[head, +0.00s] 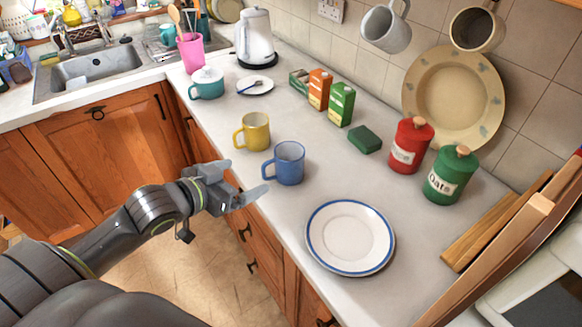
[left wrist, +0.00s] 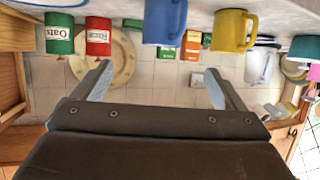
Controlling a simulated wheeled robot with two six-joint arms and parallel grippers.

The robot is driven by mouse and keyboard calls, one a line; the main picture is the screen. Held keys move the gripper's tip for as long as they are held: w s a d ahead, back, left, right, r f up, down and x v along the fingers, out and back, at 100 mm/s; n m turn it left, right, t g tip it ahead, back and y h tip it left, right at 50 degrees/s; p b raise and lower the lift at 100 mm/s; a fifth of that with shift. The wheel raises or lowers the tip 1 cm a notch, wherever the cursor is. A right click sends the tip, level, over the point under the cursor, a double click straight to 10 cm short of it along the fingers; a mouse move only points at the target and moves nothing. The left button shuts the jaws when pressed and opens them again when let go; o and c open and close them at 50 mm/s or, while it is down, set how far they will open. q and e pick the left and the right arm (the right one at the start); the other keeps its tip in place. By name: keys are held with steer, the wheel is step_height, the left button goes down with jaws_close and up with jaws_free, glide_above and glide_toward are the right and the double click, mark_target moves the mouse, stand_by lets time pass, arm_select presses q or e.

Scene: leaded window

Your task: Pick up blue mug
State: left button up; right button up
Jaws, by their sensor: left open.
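The blue mug (head: 289,163) stands upright on the light worktop, close to its front edge, with its handle toward the left. My left gripper (head: 246,181) is open and empty, at the counter's front edge just left of the mug and apart from it. In the left wrist view, which is upside down, the blue mug (left wrist: 165,22) is at the top, ahead of and between the two spread fingers (left wrist: 158,84). My right gripper is in neither view.
A yellow mug (head: 252,132) stands just behind and left of the blue mug. A blue-rimmed plate (head: 350,237) lies to the right. A green sponge (head: 365,139), cartons (head: 341,104) and red (head: 410,146) and green (head: 450,175) canisters stand further back.

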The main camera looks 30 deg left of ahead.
mark_target(280, 162)
arm_select(q)
steer(key=x, duration=1.1)
steer(key=shift+d, duration=0.1)
steer(key=x, duration=0.1)
steer(key=p+x, duration=0.1)
steer(key=x, duration=0.2)
steer(key=shift+w+a+f, duration=0.15)
steer(key=shift+w+a, duration=0.05)
steer(key=shift+a, duration=0.05)
steer(key=shift+w+d+f+p, duration=0.1)
steer(key=shift+w+f+p, duration=0.1)
steer(key=shift+w+p, duration=0.15)
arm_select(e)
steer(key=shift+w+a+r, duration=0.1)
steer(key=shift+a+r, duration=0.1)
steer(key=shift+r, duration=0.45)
arm_select(q)
steer(key=shift+c, duration=0.4)
steer(key=c, duration=1.2)
step_height(280, 162, up, 10)
steer(key=shift+s+b, duration=0.1)
steer(key=shift+b, duration=0.25)
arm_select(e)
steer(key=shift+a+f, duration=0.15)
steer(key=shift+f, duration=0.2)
